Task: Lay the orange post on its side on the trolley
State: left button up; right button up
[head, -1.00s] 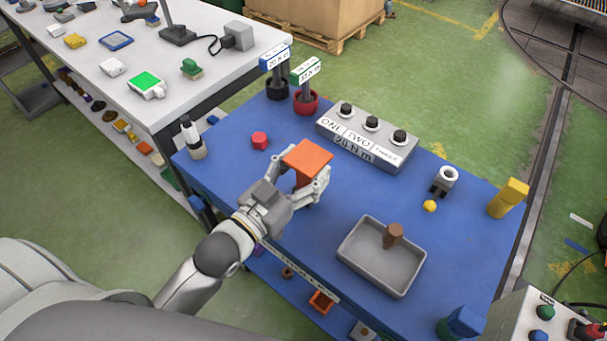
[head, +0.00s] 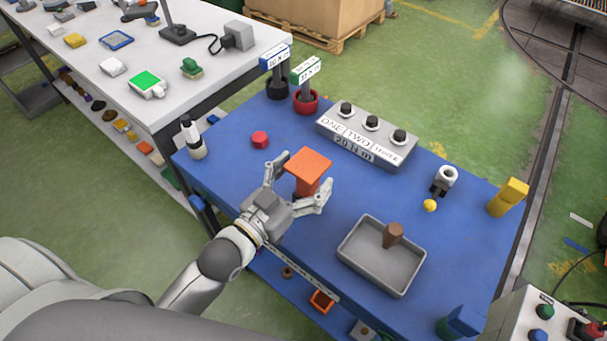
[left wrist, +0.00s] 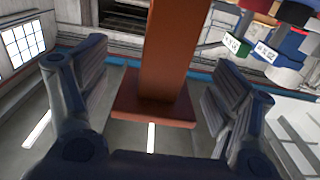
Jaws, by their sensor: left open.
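The orange post (head: 308,187) has a wide square plate on a narrower shaft. It appears upright, plate uppermost, over the blue trolley top (head: 240,185); its foot is partly hidden. My left gripper (head: 301,180) is open, with one finger on each side of the post. In the left wrist view the post (left wrist: 165,55) stands between the spread fingers of the gripper (left wrist: 155,95), with visible gaps on both sides. My right gripper is not in view.
A grey tray (head: 352,262) holding a brown peg (head: 393,235) lies to the right. A grey box with black knobs (head: 360,152) is behind the post. A red piece (head: 260,140) lies left, a yellow block (head: 508,197) stands far right.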

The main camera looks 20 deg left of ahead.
pick_arm(q)
jog(key=shift+r, duration=0.1)
jog(key=b+v, duration=0.2)
jog(key=v, duration=1)
jog(key=shift+s, duration=0.1)
dwell(0.5)
